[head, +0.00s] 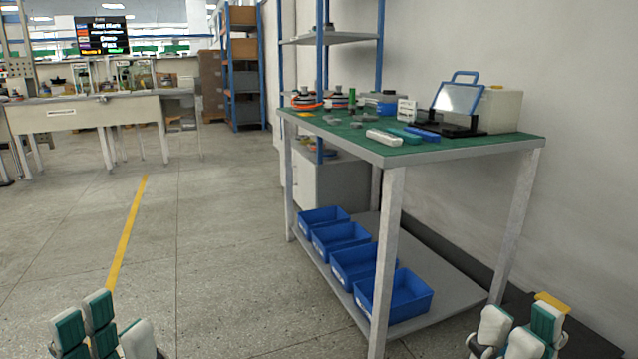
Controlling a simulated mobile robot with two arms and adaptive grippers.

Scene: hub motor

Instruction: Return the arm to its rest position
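My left gripper (108,332) is at the bottom left edge in the head view, over the floor, with teal and white finger pads. Its fingers stand apart and I see nothing between them. My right gripper (522,330) is at the bottom right edge, in front of the workbench's right side. Its fingers are also spread and I see no object in them. Both grippers are cut off by the lower picture edge, and both arms are out of view.
A workbench (440,154) with a green top holds motor parts (338,98), tools and a case (497,108). Several blue bins (394,296) sit on its lower shelf. A yellow line (127,235) marks open floor at left. Another bench (85,116) stands far left.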

